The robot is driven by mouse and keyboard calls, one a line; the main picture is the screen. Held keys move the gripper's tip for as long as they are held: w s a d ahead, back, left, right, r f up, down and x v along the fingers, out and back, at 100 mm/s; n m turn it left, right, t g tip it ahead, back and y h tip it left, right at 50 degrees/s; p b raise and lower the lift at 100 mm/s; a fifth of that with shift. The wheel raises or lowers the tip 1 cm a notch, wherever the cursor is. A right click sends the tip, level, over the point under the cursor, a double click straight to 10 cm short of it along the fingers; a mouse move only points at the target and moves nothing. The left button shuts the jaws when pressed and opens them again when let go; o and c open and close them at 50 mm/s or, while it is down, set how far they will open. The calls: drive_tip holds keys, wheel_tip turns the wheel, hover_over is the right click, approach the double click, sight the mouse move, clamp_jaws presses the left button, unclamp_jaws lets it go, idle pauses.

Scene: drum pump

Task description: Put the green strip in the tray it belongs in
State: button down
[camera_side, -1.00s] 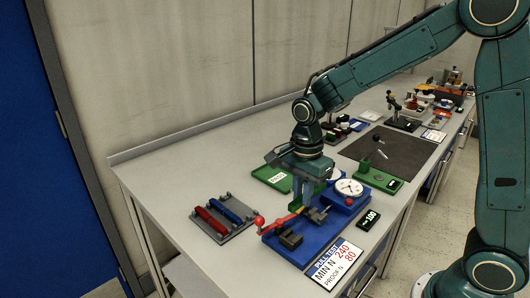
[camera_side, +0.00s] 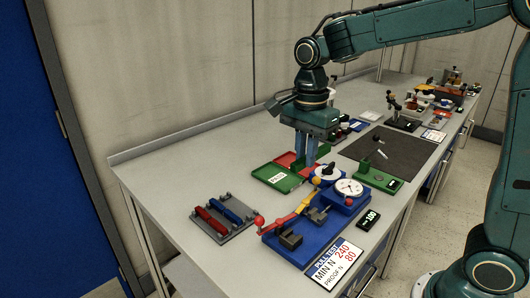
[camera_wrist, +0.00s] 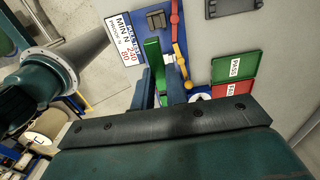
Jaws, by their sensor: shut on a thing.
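My gripper (camera_side: 305,162) is shut on the green strip (camera_wrist: 153,62), which juts out beyond the fingers in the wrist view. In the side view the fingers point down, behind the blue test fixture and close to the trays; most of the strip is hard to make out there. The green tray (camera_side: 270,177) with a PASS label lies on the bench, left of the fingers. The red tray (camera_side: 284,160) is behind it, partly hidden by my gripper. In the wrist view the PASS tray (camera_wrist: 250,66) and the red FAIL tray (camera_wrist: 249,89) lie to the right.
The blue test fixture (camera_side: 275,240) has a red and yellow lever (camera_side: 293,213) and a dial gauge (camera_side: 349,187). A grey rack (camera_side: 240,228) holds red and blue strips at the left. A PULL TEST sign (camera_side: 338,263) and a small display (camera_side: 369,217) lie in front.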

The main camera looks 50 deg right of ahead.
drive_tip(key=shift+r, duration=0.1)
idle(0.3)
drive_tip(key=shift+r, duration=1.4)
drive_tip(key=shift+w, duration=0.15)
drive_tip(key=w+d+f+n, duration=0.4)
drive_tip(key=w+d+n, duration=0.1)
drive_tip(key=w+d, duration=0.15)
drive_tip(key=w+d+f+n, duration=0.4)
drive_tip(key=w+d, duration=0.2)
drive_tip(key=w, duration=0.2)
drive_tip(key=shift+w+d+f+n, duration=0.95)
drive_tip(key=shift+d+f+n, duration=0.55)
drive_tip(key=shift+d+f, duration=0.85)
drive_tip(key=shift+w+d+f+n, duration=1)
drive_tip(key=shift+d+f+n, duration=0.6)
drive_tip(key=shift+d, duration=1.4)
drive_tip(key=shift+w+d+f+n, duration=0.95)
drive_tip(key=shift+d+f+n, duration=0.45)
drive_tip(key=shift+d+f, duration=0.95)
drive_tip(key=shift+d+r, duration=0.2)
drive_tip(key=shift+d, duration=0.1)
